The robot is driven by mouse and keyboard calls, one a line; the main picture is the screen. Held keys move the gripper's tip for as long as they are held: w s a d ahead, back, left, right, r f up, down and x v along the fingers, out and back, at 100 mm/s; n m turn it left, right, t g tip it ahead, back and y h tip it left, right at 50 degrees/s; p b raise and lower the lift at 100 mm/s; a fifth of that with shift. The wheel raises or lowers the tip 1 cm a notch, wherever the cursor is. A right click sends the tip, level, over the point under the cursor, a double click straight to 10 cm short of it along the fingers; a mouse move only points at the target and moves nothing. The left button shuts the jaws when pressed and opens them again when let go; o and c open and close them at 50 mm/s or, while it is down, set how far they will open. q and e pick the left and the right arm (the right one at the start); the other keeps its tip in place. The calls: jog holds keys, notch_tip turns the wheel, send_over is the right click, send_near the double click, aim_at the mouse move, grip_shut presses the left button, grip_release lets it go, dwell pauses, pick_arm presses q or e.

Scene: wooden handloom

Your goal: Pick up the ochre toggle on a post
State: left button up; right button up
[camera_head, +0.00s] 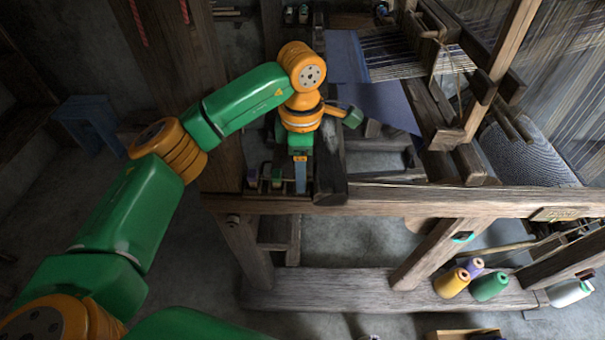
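My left arm reaches in from the left. Its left gripper (300,178) points down over the left end of the loom's front beam, among small pegs. It is seen from behind and above, so its finger gap is hidden. Small pegs stand beside it on the left, one with a dull purple top (252,179) and one with a green top (276,178). I cannot make out the ochre toggle on a post for certain; it may be behind the gripper. A short ochre rod with a green end (351,117) shows right of my wrist; I cannot tell what it belongs to. My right gripper is not in view.
The wooden loom beam (450,200) runs across to the right. A dark upright timber (330,165) stands close right of the gripper. Yellow (452,283) and green (490,286) thread cones sit on the lower beam. A blue stool (88,122) stands at the left.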

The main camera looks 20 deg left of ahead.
pick_arm(q)
jog(key=shift+w+a+f, duration=0.1)
jog(key=shift+w+f, duration=0.05)
jog(key=shift+f, duration=0.35)
jog(key=shift+w+f, duration=0.3)
jog(key=shift+w, duration=0.15)
jog(key=shift+s+r, duration=0.15)
jog(key=shift+s, duration=0.1)
jog(key=c, duration=1)
grip_shut()
jog(key=shift+w, duration=0.1)
